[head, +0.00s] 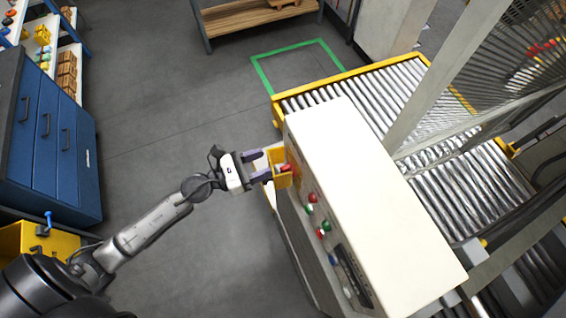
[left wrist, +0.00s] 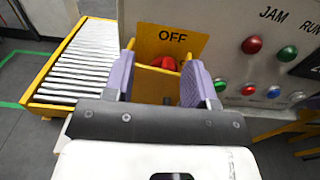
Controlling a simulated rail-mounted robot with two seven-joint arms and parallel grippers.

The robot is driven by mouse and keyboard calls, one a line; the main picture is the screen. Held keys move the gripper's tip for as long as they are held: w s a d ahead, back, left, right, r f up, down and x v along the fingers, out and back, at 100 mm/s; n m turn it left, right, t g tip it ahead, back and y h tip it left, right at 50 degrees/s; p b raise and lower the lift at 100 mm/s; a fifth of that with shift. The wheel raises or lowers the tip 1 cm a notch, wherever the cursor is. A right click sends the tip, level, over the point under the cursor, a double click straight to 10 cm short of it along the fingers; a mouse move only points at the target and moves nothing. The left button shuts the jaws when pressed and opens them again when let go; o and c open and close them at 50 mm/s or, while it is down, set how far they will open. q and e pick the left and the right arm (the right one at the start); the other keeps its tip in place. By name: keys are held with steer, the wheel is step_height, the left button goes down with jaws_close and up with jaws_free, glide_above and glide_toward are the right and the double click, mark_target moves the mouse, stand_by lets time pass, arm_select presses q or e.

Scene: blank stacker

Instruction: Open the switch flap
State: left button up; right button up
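A yellow switch box (head: 279,157) sticks out from the left side of the white control cabinet (head: 365,190). In the left wrist view its back plate (left wrist: 170,38) reads OFF, and a red switch part (left wrist: 167,63) shows below the letters. A yellow flap-like front (left wrist: 154,86) stands before the red part and hides its lower portion. My left gripper (head: 262,165) is open, its two purple-grey fingers pointing at the box. In the left wrist view the fingers stand on either side of the yellow front; contact cannot be told. My right gripper is not in view.
Red and green buttons (head: 324,230) sit on the cabinet's side, to the right of the box in the left wrist view. A roller conveyor (head: 345,88) with yellow edges runs behind the cabinet. Blue drawers (head: 48,140) stand far left. The floor between is clear.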

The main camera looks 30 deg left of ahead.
arm_select(q)
steer(key=d+r+p, duration=0.1)
steer(key=d, duration=0.1)
steer(key=d+r+p, duration=0.1)
steer(key=d, duration=0.1)
steer(key=d+r+p, duration=0.2)
steer(key=shift+w, duration=0.1)
steer(key=shift+d+r+p, duration=0.25)
steer(key=shift+d+p, duration=0.2)
steer(key=shift+d, duration=0.3)
